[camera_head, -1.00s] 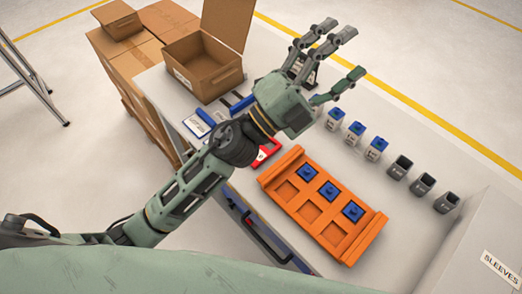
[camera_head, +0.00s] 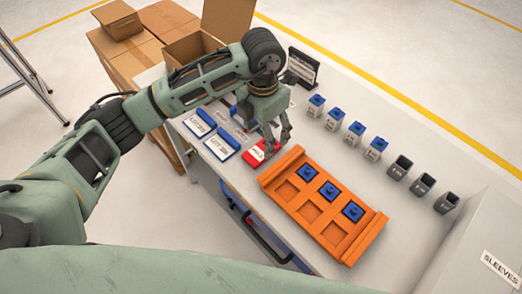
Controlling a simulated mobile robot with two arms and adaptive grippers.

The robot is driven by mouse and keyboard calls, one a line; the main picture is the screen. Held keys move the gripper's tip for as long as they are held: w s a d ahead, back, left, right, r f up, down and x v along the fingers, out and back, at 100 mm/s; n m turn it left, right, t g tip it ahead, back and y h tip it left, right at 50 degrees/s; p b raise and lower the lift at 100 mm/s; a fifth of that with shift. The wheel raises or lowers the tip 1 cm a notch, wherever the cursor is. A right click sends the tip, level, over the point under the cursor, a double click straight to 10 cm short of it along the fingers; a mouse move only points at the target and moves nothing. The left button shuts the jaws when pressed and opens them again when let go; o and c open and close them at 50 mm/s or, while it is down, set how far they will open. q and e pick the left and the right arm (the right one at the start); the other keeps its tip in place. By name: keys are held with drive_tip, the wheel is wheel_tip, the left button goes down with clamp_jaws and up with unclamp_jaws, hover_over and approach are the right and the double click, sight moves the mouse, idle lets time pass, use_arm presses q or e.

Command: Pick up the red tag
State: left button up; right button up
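The red tag (camera_head: 251,158), with a white label face, lies on the grey table just left of the orange tray's upper corner. My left gripper (camera_head: 277,148) points down at the tag's right end. Its fingers overlap that end of the tag in the picture. I cannot tell whether the fingertips touch the tag or have closed on it. My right gripper is not in view.
The orange tray (camera_head: 268,182) holds blue-topped pieces in some of its pockets. Blue-and-white tags (camera_head: 222,145) lie to the left. A row of small containers (camera_head: 399,167) stands at the right. An open cardboard box (camera_head: 186,46) and a black stand (camera_head: 302,68) are behind.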

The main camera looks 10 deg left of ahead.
sight(261, 150)
use_arm(q)
drive_tip(key=f+p, duration=0.1)
drive_tip(key=f, duration=0.1)
drive_tip(key=f+p, duration=0.1)
drive_tip(key=f, duration=0.1)
drive_tip(key=f+p, duration=0.1)
drive_tip(key=f, duration=0.1)
drive_tip(key=shift+w+a+f, duration=0.2)
drive_tip(key=shift+w+a, duration=0.1)
drive_tip(key=shift+f, duration=0.6)
drive_tip(key=c, duration=1.2)
